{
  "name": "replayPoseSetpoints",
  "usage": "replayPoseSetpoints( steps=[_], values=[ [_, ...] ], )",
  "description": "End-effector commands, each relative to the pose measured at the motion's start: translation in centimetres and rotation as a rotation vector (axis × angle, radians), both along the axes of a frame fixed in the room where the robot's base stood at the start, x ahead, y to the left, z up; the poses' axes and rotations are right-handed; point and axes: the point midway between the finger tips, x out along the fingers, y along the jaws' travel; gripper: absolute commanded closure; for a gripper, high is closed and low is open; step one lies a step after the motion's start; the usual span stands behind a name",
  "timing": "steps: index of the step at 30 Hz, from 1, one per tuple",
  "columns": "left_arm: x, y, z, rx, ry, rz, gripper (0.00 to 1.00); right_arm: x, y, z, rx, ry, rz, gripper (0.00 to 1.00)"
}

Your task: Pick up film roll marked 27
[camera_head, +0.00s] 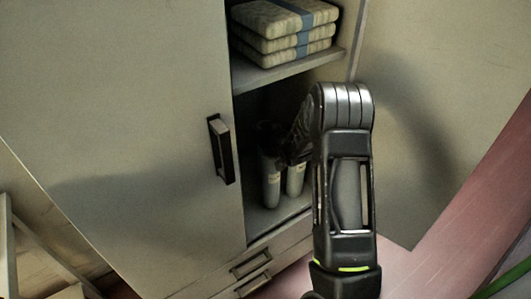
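Two pale grey cylinders (271,183) (295,179) stand upright side by side on the lower shelf inside the cabinet. Each has a small light label, too small to read, so I cannot tell whether one is the film roll marked 27. My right arm comes up from the bottom and reaches into the cabinet opening. My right gripper (289,150) is dark and lies at the tops of the cylinders, mostly in shadow and partly behind my own arm. I cannot tell if its fingers touch or hold a cylinder. My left gripper is out of view.
The cabinet's left door (120,120) has a black handle (220,149), and a pale panel (410,130) stands to the right. Several strapped bundles (285,30) lie on the upper shelf (295,69) above my gripper. Drawers (252,265) sit below the opening.

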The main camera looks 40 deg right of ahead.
Motion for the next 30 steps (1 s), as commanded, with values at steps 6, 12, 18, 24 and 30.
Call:
replayPoseSetpoints(
  steps=[6,12,18,24,30],
  values=[
    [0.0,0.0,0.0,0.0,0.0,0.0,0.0,-0.01,0.0,0.0,0.0,0.0,0.0,0.53],
    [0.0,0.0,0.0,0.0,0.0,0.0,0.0,-0.01,0.0,0.0,0.0,0.0,0.0,0.69],
    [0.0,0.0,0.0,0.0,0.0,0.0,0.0,0.0,0.0,0.0,0.0,0.0,0.0,0.86],
    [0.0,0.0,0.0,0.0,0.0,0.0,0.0,0.0,0.0,0.0,0.0,0.0,0.0,1.0],
    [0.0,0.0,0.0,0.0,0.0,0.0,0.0,0.0,0.0,0.0,0.0,0.0,0.0,1.0]
  ],
)
